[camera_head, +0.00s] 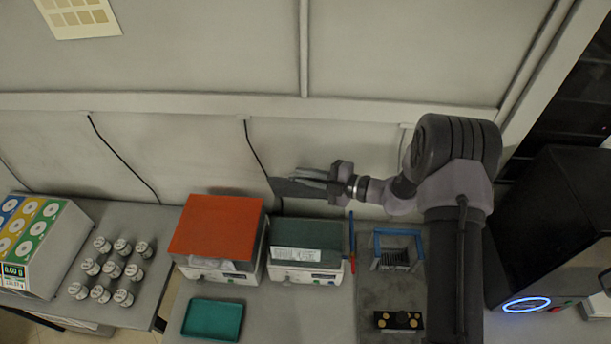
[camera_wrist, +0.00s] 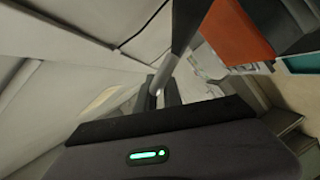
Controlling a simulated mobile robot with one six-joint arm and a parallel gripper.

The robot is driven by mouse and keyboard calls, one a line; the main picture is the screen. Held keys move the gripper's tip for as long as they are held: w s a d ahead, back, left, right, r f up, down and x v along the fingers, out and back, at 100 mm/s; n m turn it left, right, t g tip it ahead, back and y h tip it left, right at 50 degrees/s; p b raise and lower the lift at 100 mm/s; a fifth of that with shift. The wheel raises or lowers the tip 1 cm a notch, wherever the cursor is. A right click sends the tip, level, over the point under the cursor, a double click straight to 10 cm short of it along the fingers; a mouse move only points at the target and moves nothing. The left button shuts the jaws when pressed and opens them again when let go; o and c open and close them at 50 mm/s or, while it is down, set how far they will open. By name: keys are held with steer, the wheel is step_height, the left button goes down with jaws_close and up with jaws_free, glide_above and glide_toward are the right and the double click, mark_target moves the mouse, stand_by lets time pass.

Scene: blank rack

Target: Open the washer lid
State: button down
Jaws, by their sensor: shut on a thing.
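My gripper (camera_head: 318,178) is shut, at the wall behind two small bench devices, with its fingers pointing left. In the wrist view its fingertips (camera_wrist: 160,97) close around the lower end of a grey bar-like piece (camera_wrist: 179,50), which rises up and to the right. I cannot tell whether this piece is the washer lid. One device has an orange top (camera_head: 217,228), also seen in the wrist view (camera_wrist: 235,32). The other has a dark green top (camera_head: 305,240) with a white label. Neither is clearly marked as the washer.
A teal tray (camera_head: 212,320) lies in front of the orange-topped device. A blue-framed rack (camera_head: 398,236) stands right of the green-topped one. A black machine (camera_head: 550,225) with a blue glowing ring is at right. Several jars (camera_head: 113,270) stand at left.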

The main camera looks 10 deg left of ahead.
steer(key=c, duration=1.8)
jaws_free()
steer(key=shift+o, duration=0.2)
steer(key=shift+d, duration=0.1)
steer(key=b+v, duration=0.2)
steer(key=v, duration=1.5)
steer(key=shift+s+r, duration=0.1)
steer(key=shift+r, duration=0.05)
